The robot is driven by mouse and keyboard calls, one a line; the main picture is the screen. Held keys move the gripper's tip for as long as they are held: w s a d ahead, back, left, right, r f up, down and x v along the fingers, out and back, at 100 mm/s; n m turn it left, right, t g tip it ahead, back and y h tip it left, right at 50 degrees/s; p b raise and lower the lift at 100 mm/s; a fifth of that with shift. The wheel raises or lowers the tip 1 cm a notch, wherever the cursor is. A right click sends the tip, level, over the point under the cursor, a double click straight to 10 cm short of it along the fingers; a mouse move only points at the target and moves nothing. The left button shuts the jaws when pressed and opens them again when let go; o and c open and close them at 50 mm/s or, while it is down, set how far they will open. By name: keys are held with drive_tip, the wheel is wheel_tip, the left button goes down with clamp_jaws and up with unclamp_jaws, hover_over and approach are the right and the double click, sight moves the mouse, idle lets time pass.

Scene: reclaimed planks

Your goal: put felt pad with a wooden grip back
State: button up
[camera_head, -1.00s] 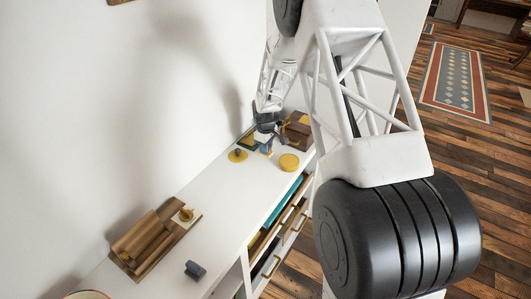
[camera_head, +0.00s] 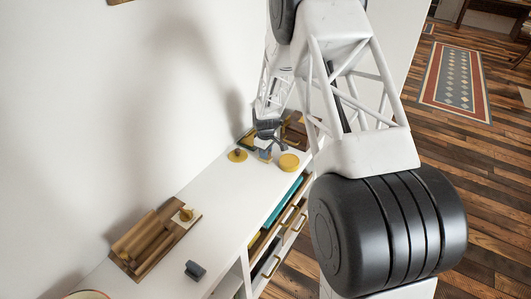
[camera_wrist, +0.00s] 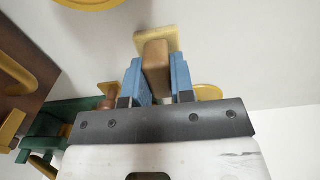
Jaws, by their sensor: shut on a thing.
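My gripper (camera_wrist: 156,66) is shut on the wooden grip (camera_wrist: 155,57) of the felt pad, with one blue finger on each side. The pale yellow pad (camera_wrist: 144,38) shows beyond the grip in the wrist view. In the head view my gripper (camera_head: 266,151) is low over the far part of the white shelf top, between two yellow round things. The held pad is largely hidden there, and I cannot tell whether it touches the surface.
A yellow disc with a knob (camera_head: 237,156) and a yellow round thing (camera_head: 289,162) flank my gripper. A green thing (camera_wrist: 45,132) and a brown box (camera_wrist: 28,88) are close by. A wooden rack (camera_head: 128,262) and a dark block (camera_head: 195,270) stand nearer. The shelf top (camera_head: 222,205) between is clear.

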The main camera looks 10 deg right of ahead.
drive_tip(key=shift+f, duration=0.1)
drive_tip(key=o, duration=0.9)
wheel_tip(320, 180, up, 12)
drive_tip(key=shift+r, duration=0.15)
idle(0.5)
idle(0.3)
